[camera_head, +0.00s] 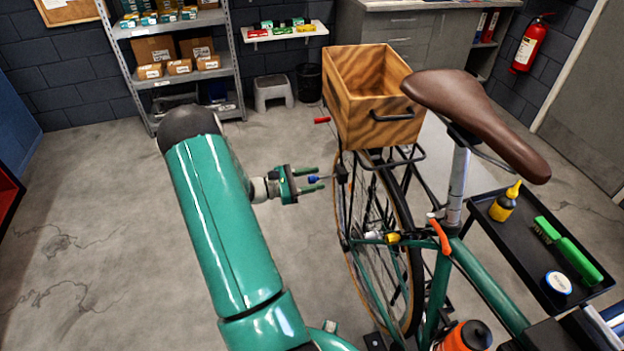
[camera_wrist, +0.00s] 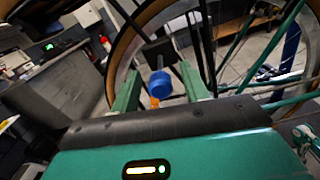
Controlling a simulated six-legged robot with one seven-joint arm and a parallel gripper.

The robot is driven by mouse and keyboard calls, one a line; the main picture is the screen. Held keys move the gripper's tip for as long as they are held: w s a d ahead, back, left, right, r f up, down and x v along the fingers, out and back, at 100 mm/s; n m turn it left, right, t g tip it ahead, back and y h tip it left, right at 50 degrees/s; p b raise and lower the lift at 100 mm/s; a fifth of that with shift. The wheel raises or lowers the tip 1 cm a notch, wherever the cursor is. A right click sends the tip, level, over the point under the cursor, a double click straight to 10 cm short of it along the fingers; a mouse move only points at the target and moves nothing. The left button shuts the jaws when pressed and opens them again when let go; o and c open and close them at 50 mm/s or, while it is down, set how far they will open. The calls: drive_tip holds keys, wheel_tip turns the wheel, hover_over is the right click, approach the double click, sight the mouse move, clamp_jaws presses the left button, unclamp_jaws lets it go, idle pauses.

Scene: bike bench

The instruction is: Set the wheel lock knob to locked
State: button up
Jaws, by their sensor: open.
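The blue wheel lock knob (camera_wrist: 159,84) sits on a dark lock box (camera_wrist: 160,52) beside the rear wheel. A small orange mark (camera_wrist: 154,102) shows just below the knob. My gripper (camera_wrist: 159,88) is open, with a green finger on each side of the knob and a visible gap to each. In the head view the blue knob (camera_head: 313,180) shows between the fingertips of my gripper (camera_head: 314,179), left of the lock box (camera_head: 342,174). I cannot tell which setting the knob is at.
The bicycle's rear wheel (camera_head: 375,240) is right of my gripper. A wooden crate (camera_head: 365,100) is above it on the rack, and a brown saddle (camera_head: 470,105) is further right. A black tray (camera_head: 530,235) holds a bottle, brush and tin. The floor at left is clear.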

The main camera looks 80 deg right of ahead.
clamp_jaws()
drive_tip(key=shift+x, duration=1.4)
unclamp_jaws()
drive_tip(key=shift+w, duration=0.1)
drive_tip(key=v, duration=1.3)
drive_tip(key=shift+w+a, duration=0.2)
drive_tip(key=shift+w, duration=0.05)
